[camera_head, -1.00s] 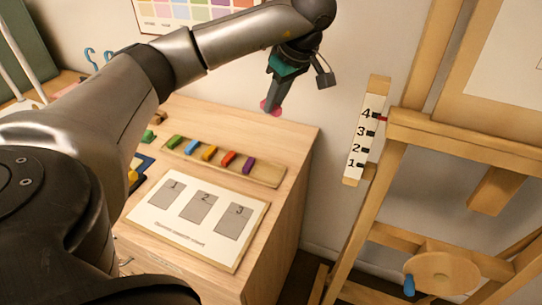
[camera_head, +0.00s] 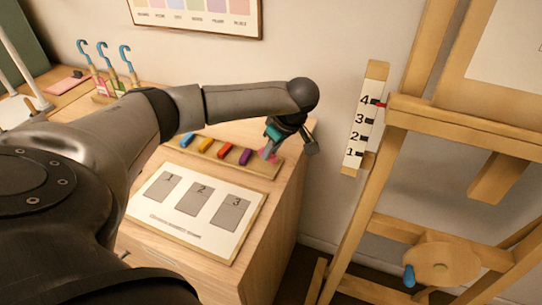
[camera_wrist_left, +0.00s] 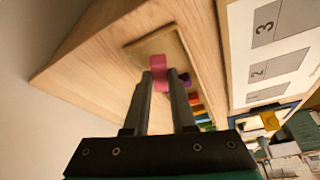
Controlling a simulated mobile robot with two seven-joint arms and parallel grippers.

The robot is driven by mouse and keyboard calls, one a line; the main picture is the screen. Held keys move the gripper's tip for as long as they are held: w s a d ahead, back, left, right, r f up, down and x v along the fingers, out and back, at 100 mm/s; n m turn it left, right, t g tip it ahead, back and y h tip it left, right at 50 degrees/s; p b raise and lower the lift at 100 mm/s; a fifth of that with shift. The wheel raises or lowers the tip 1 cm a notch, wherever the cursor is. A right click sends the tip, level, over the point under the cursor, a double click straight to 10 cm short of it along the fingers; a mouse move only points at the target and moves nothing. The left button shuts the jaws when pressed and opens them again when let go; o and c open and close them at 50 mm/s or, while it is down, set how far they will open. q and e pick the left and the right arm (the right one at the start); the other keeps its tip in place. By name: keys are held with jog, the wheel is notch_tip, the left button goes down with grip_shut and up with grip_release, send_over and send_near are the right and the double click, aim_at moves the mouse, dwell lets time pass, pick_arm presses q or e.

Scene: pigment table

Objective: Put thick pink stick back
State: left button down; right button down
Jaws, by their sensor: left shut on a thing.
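My left gripper (camera_head: 268,152) is over the right end of the wooden stick tray (camera_head: 256,170). It is shut on the thick pink stick (camera_head: 270,156), which is mostly hidden by the fingers in the head view. In the left wrist view the pink stick (camera_wrist_left: 159,72) shows between the fingertips (camera_wrist_left: 160,82), over the tray's end (camera_wrist_left: 140,47). I cannot tell whether it touches the tray. Beside it on the tray are a purple stick (camera_head: 245,156), a red stick (camera_head: 224,152), an orange stick (camera_head: 206,145) and a blue stick (camera_head: 187,140). My right gripper is not in view.
A white board with numbered grey rectangles (camera_head: 160,214) lies in front of the tray. A wooden easel (camera_head: 384,190) and a numbered scale (camera_head: 362,130) stand to the right. Blue-hooked tools (camera_head: 126,60) stand at the back left. The wall is behind the table.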

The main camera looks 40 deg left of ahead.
pick_arm(q)
notch_tip(320, 180, down, 2)
jog(key=shift+f, duration=0.1)
jog(key=shift+f+b, duration=0.35)
jog(key=shift+b, duration=0.05)
jog(key=c, duration=0.7)
grip_release()
jog(key=shift+c, duration=0.2)
jog(key=shift+r+p, duration=0.4)
jog(key=shift+r, duration=0.1)
jog(key=p+v, duration=0.1)
jog(key=v, duration=1.1)
